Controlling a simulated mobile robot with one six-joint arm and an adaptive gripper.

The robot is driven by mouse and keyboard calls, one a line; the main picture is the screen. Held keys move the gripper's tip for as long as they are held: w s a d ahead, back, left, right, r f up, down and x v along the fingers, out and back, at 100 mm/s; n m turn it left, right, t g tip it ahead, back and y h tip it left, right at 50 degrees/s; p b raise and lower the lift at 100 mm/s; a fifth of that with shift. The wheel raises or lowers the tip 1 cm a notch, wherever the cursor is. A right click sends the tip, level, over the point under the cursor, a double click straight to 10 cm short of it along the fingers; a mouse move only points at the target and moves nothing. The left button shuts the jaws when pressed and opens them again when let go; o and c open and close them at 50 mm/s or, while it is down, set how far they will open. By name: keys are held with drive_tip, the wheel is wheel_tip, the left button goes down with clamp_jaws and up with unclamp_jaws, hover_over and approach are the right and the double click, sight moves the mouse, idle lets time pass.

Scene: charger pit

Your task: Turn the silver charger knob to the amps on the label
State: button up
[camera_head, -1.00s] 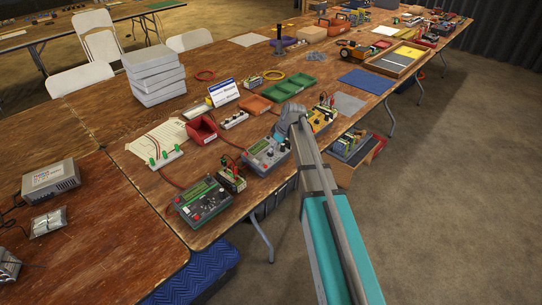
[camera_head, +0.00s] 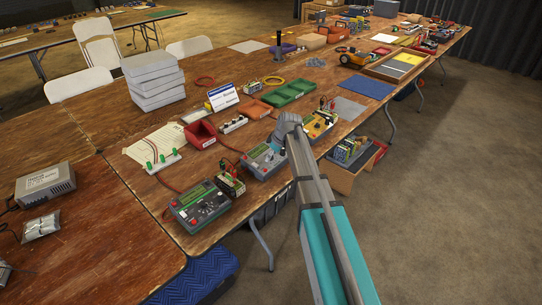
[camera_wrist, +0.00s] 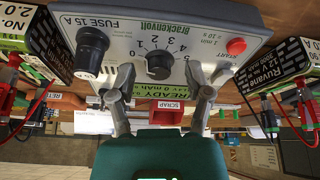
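The silver charger (camera_head: 262,164) sits near the table's front edge between a green-and-grey charger and a yellow one. In the wrist view it appears upside down, with its grey face (camera_wrist: 190,30), a dark selector knob (camera_wrist: 159,66) over a 0-to-5 scale, a black fuse knob (camera_wrist: 91,47) and a red start button (camera_wrist: 236,46). The selector's exact setting is hard to read. My gripper (camera_wrist: 172,78) is open, its fingers apart on either side of the selector; contact is not visible. Battery packs with partly readable labels flank the charger: one on the right (camera_wrist: 284,66), one on the left (camera_wrist: 56,40).
The green-and-grey charger (camera_head: 199,205) and the yellow charger (camera_head: 318,124) stand close on either side. Red and green trays, wires and a blue-and-white sign (camera_head: 223,97) lie behind. Open floor (camera_head: 440,200) lies to the right of the table.

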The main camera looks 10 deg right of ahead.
clamp_jaws()
drive_tip(key=shift+a, duration=0.15)
drive_tip(key=shift+m, duration=0.8)
drive_tip(key=m+h, duration=0.1)
drive_tip(key=m, duration=0.2)
drive_tip(key=shift+m, duration=0.4)
drive_tip(key=m+h, duration=0.1)
drive_tip(key=m, duration=0.5)
drive_tip(key=shift+m+t, duration=0.3)
drive_tip(key=shift+t, duration=0.1)
